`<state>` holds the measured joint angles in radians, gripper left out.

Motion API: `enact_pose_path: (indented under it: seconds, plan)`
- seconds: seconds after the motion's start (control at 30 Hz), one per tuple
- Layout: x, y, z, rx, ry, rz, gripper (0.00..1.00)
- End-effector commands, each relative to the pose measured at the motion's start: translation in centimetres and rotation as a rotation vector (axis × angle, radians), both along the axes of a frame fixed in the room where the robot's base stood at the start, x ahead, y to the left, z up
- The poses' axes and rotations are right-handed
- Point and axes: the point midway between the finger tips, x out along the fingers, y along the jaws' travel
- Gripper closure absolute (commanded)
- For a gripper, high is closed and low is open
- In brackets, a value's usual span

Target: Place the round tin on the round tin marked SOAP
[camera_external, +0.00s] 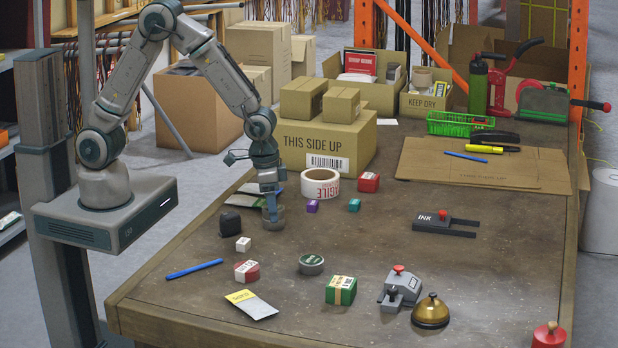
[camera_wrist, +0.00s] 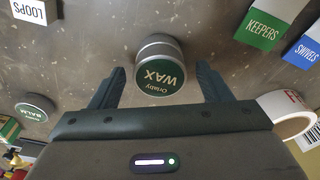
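A round grey tin with a dark green lid reading "WAX" (camera_wrist: 160,72) stands on the table between my fingers; it also shows in the external view (camera_external: 273,223). My gripper (camera_wrist: 160,84) is open, pointing down over it, with a gap on each side of the tin; it also shows in the external view (camera_external: 270,206). Another round tin, its green lid reading "BALM" (camera_wrist: 36,109), stands apart; in the external view it is to the front right (camera_external: 311,264). I cannot read SOAP on any tin.
A tape roll (camera_external: 320,184) is behind right. Green "KEEPERS" (camera_wrist: 268,25) and blue "SWIVELS" (camera_wrist: 303,50) packets lie close. The right middle table is mostly clear.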

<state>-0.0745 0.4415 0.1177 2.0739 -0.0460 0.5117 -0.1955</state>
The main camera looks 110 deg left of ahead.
Motion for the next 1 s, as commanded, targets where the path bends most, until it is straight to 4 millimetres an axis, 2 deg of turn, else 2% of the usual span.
enact_pose_path:
  seconds: [0.2,0.33,0.8,1.0]
  plan:
    - [0.0,0.0,0.2,0.000,0.000,0.000,0.29]
    - [0.0,0.0,1.1,0.001,-0.004,0.000,0.29]
    - [-1.0,-0.5,10.2,0.001,-0.004,0.000,0.29]
    - [-1.3,-0.6,12.1,0.000,-0.002,-0.001,0.29]
